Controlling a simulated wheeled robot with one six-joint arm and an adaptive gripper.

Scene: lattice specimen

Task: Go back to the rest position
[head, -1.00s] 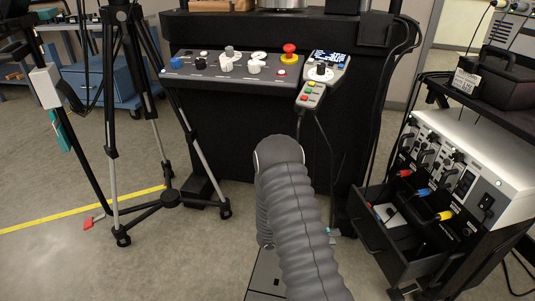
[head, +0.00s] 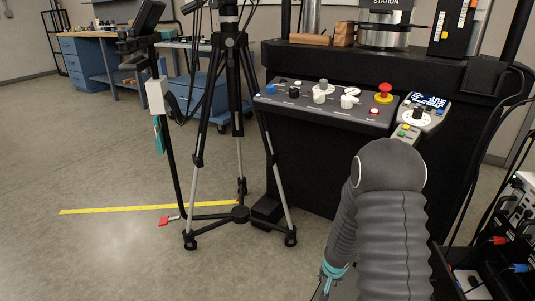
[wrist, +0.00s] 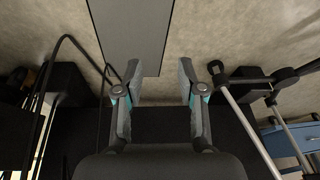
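My arm, in a grey ribbed sleeve, rises at the lower right of the head view and stands in front of the dark console (head: 315,160). Beyond the fingertips are a grey strip and the bare floor.
A black tripod (head: 238,120) stands left of the console, its legs spread on the floor. The control panel (head: 325,103) has a red stop button (head: 384,93). An open drawer (head: 470,275) is at the lower right.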

